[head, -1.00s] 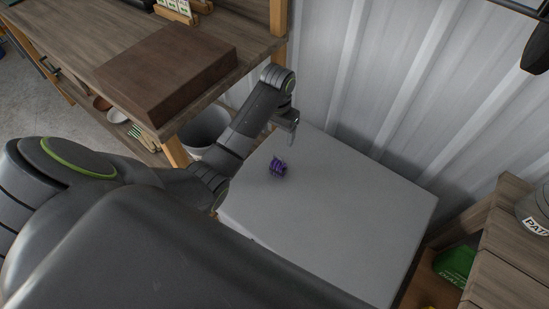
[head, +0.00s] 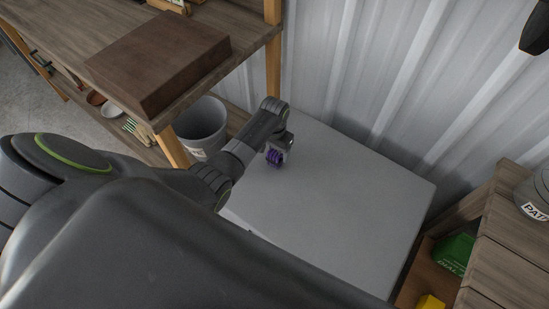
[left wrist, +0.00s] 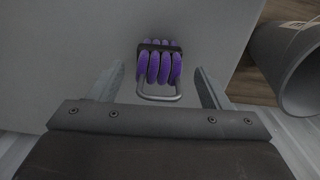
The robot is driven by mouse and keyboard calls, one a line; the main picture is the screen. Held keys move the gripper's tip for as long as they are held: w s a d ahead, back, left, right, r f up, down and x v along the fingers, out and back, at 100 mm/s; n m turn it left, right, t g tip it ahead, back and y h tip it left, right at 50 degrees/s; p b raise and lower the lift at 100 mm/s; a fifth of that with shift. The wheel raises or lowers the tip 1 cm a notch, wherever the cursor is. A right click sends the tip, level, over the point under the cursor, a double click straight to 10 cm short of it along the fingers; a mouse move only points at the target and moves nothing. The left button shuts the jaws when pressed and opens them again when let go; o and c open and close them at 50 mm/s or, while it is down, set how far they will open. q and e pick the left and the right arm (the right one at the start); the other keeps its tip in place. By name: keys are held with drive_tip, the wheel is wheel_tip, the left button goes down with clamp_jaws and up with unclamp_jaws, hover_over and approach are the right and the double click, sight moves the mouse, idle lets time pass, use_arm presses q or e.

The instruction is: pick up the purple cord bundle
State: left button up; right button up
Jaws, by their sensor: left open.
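The purple cord bundle (head: 273,158) rests on the grey-white flat top (head: 335,195). In the left wrist view the bundle (left wrist: 159,66) shows several purple loops, a dark band across them and a grey metal loop at the near end. My left gripper (head: 279,150) is right at the bundle in the head view. In the left wrist view its two fingers (left wrist: 158,84) are open, one on each side of the bundle, with gaps on both sides. My right gripper is not in view.
A wooden workbench with a brown block (head: 160,60) stands at the left. A grey bucket (head: 200,127) is beside the flat top and also shows in the left wrist view (left wrist: 292,62). A corrugated wall is behind. A wooden shelf (head: 505,240) stands at the right.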

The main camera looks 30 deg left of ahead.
use_arm(q)
wheel_tip(320, 180, down, 2)
drive_tip(key=shift+f, duration=0.1)
drive_tip(key=c, duration=1.1)
